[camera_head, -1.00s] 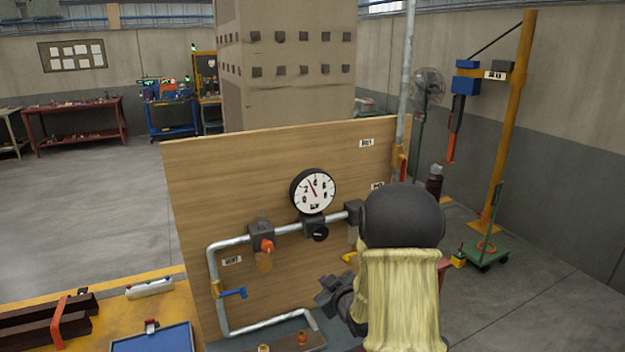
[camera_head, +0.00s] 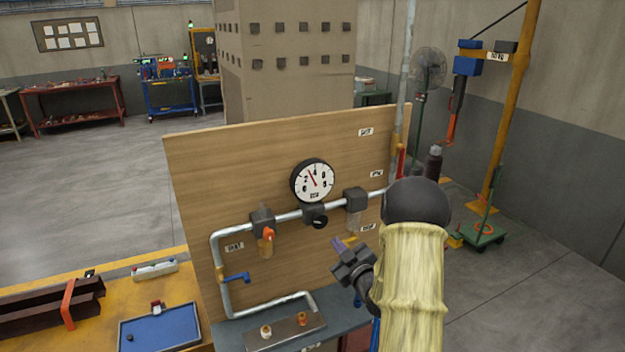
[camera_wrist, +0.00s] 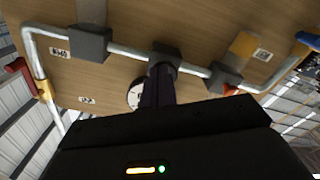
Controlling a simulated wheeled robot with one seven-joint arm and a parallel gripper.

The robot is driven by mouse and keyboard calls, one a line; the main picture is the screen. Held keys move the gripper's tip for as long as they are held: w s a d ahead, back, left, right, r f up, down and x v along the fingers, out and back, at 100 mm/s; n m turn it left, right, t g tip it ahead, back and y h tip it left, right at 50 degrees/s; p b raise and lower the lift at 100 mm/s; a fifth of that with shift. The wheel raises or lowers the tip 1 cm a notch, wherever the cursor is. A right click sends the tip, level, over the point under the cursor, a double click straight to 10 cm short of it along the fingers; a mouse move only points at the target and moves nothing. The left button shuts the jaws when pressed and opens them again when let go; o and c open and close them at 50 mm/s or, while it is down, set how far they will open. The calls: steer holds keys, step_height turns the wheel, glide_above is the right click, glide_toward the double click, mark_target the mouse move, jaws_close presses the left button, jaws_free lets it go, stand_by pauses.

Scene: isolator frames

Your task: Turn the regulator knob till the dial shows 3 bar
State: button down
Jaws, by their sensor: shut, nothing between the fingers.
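The round white dial (camera_head: 313,181) has a black rim and stands above the pipe on the wooden panel. Its red needle leans left of upright, between the 2 and the 4. The black regulator knob (camera_head: 320,222) sits below the dial, on the dark regulator body (camera_head: 313,211). My gripper (camera_head: 340,244) is shut and empty, below and right of the knob, apart from it in the head view. In the wrist view, its dark fingers (camera_wrist: 155,85) overlap the regulator body (camera_wrist: 165,57) and hide the knob; the dial (camera_wrist: 135,94) shows partly behind them.
Grey pipe (camera_head: 285,217) runs along the wooden panel (camera_head: 240,160). An orange-topped filter (camera_head: 267,238) and a blue valve handle (camera_head: 237,278) lie left of the regulator. A fitting block (camera_head: 355,199) is on its right. A metal plate (camera_head: 284,333) lies below.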

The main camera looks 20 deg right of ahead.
steer(key=w+b, duration=0.1)
steer(key=w, duration=0.4)
steer(key=shift+w+a, duration=0.1)
steer(key=shift+w, duration=0.2)
steer(key=shift+a+r, duration=0.15)
steer(key=shift+r, duration=0.2)
stand_by(0.7)
steer(key=shift+r+b, duration=0.1)
steer(key=shift+b, duration=0.95)
steer(key=shift+f+b, duration=0.4)
steer(key=shift+b, duration=0.25)
steer(key=shift+s+d+f, duration=0.1)
steer(key=shift+s+d, duration=0.05)
steer(key=shift+d, duration=0.05)
steer(key=s+b, duration=0.3)
steer(key=s, duration=0.2)
steer(key=shift+s+d, duration=0.15)
steer(key=shift+s, duration=0.25)
